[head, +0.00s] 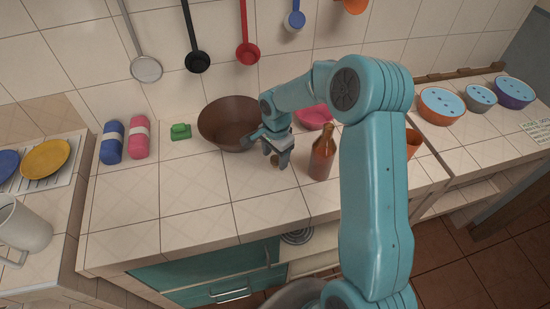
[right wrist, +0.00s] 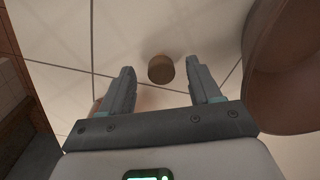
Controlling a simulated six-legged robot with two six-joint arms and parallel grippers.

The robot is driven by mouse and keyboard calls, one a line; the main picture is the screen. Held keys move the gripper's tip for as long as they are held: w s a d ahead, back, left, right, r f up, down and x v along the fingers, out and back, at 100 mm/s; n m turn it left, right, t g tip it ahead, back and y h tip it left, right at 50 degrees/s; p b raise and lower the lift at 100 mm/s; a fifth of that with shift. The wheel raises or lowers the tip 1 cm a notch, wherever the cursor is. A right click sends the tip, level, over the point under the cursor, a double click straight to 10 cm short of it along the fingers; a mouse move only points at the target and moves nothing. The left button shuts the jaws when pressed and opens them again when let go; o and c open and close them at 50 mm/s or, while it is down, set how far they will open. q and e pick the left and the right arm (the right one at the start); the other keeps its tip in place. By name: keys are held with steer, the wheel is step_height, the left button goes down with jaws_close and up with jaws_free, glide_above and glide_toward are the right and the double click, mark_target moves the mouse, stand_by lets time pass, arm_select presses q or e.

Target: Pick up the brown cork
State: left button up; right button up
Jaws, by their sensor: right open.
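The brown cork (right wrist: 161,69) shows in the right wrist view as a small round brown piece on the pale tiles. It lies just beyond the fingertips, in line with the gap between them. My right gripper (right wrist: 158,80) is open and empty, its fingers on either side of that gap. In the head view my right gripper (head: 277,160) points down over the counter, in front of the brown bowl and left of the bottle. I cannot make out the cork clearly in the head view. My left gripper is not in view.
A brown bowl (head: 222,133) stands close behind the gripper; it also shows in the right wrist view (right wrist: 285,80). A brown bottle (head: 322,155) stands upright to the right. A pink bowl (head: 314,115) sits behind. The tiled counter (head: 190,200) is clear at front left.

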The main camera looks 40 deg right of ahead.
steer(key=shift+d+f, duration=0.25)
steer(key=shift+f, duration=0.95)
steer(key=shift+a+r, duration=0.1)
steer(key=shift+a, duration=0.05)
steer(key=shift+c, duration=0.3)
steer(key=c, duration=1)
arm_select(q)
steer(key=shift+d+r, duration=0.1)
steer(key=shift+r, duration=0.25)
arm_select(e)
steer(key=shift+c, duration=0.2)
steer(key=shift+w, duration=0.1)
